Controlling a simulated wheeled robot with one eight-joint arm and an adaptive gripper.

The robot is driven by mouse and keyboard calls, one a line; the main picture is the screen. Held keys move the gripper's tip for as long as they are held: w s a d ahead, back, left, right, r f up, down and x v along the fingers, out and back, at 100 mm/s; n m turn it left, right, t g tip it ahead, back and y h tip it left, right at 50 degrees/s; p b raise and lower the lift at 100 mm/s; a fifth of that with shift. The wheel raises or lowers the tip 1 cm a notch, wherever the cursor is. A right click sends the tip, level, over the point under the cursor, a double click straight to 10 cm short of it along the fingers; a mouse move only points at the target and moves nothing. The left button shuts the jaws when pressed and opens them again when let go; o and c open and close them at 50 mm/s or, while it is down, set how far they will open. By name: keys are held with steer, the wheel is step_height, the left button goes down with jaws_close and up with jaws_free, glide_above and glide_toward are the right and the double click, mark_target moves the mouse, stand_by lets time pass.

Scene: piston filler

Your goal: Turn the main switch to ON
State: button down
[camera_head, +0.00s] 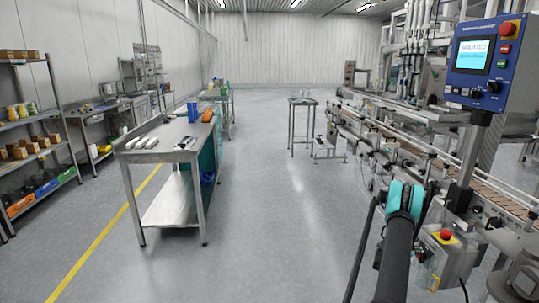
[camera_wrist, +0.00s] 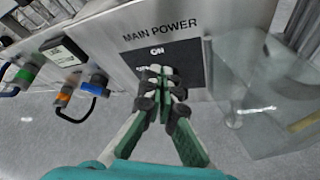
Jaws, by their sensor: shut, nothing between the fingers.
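In the wrist view a metal panel (camera_wrist: 205,22) carries the label MAIN POWER and a black plate (camera_wrist: 190,58) marked ON at its top. The switch on this plate is hidden behind my fingers, so its position cannot be seen. My gripper (camera_wrist: 159,72) is shut, with its fingertips together in front of the plate just below the ON mark. Whether the fingertips touch the switch cannot be told. In the head view the blue control panel (camera_head: 488,62) has a lit screen (camera_head: 474,53) that appears to read ISOLATED. My fingers do not show clearly there.
A clear, box-like cover (camera_wrist: 262,100) stands right of the plate. Cables with green, orange and blue connectors (camera_wrist: 72,85) hang at left. In the head view a box with a red button (camera_head: 447,237) sits below the conveyor (camera_head: 425,150). The floor left of my arm is clear.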

steer(key=shift+s+f, duration=0.25)
steer(key=shift+s, duration=0.5)
steer(key=shift+s+d+f, duration=0.1)
steer(key=shift+s+f, duration=0.45)
steer(key=shift+s, duration=0.05)
stand_by(0.3)
steer(key=shift+s+r, duration=0.25)
glide_toward(422, 257)
steer(key=shift+s+a+f, duration=0.2)
steer(key=shift+s+f, duration=0.05)
steer(key=shift+s, duration=0.15)
stand_by(0.3)
